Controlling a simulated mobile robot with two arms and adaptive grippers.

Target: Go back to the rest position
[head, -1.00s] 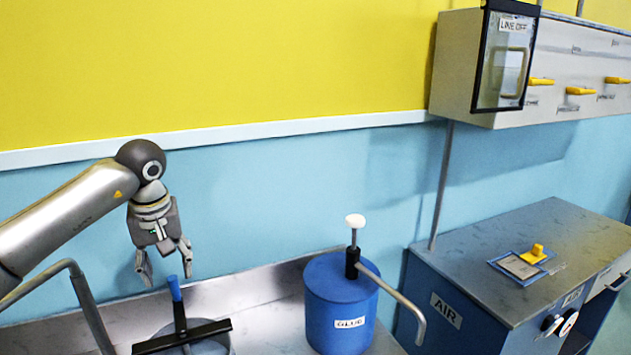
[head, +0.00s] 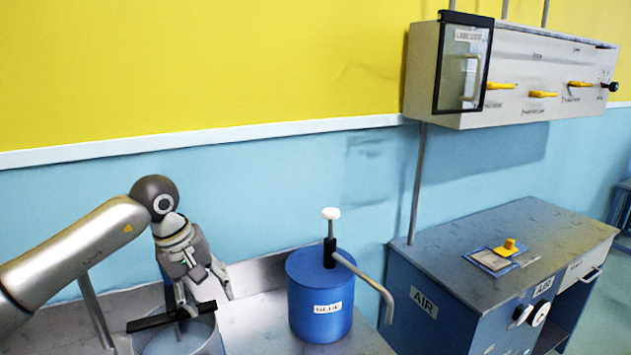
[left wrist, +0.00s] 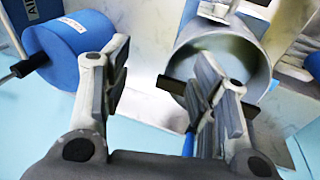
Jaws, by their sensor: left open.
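My left gripper (head: 207,305) is open, above and beside a grey open pot (head: 208,338) at the lower left of the head view. A dark squeegee bar (head: 150,322) lies across the pot's rim, its blue handle mostly hidden behind the gripper. In the left wrist view my left gripper's fingers (left wrist: 160,85) are spread apart with nothing between them. The pot (left wrist: 262,60) and the dark bar (left wrist: 172,86) show behind one finger there. My right gripper is not in view.
A blue glue pot (head: 320,295) with a pump and spout stands right of the gripper. A blue AIR cabinet (head: 455,300) stands further right. A grey wall box (head: 515,75) with yellow levers hangs above it. Open wall lies above the gripper.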

